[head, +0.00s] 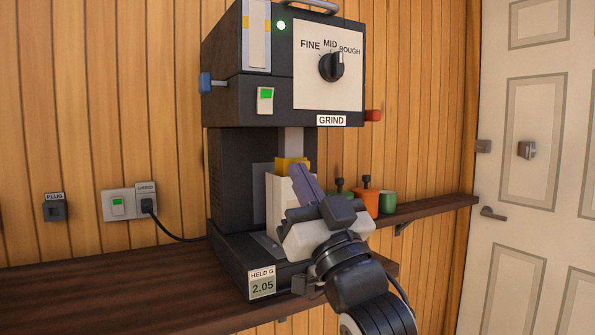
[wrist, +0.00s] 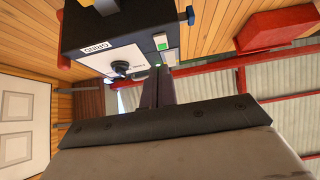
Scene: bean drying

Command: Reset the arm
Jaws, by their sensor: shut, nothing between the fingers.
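My gripper (head: 302,172) is shut and empty, in front of the dark grinder (head: 228,175). Its purple-grey fingers point up and overlap a cream part with a yellow top (head: 291,162) below the grinder's spout; I cannot tell whether they touch it. In the wrist view the shut fingers (wrist: 159,82) show at the middle, with the grinder (wrist: 88,32) upside down beyond them. My gripper hides part of the grinder's lower front.
The grinder stands on a dark wooden shelf (head: 110,290); its display (head: 262,284) reads 2.05. An orange pot (head: 371,203) and a green cup (head: 388,203) stand behind my gripper at right. A black plug (head: 148,206) sits in the GRIND socket. A white door (head: 535,150) is far right.

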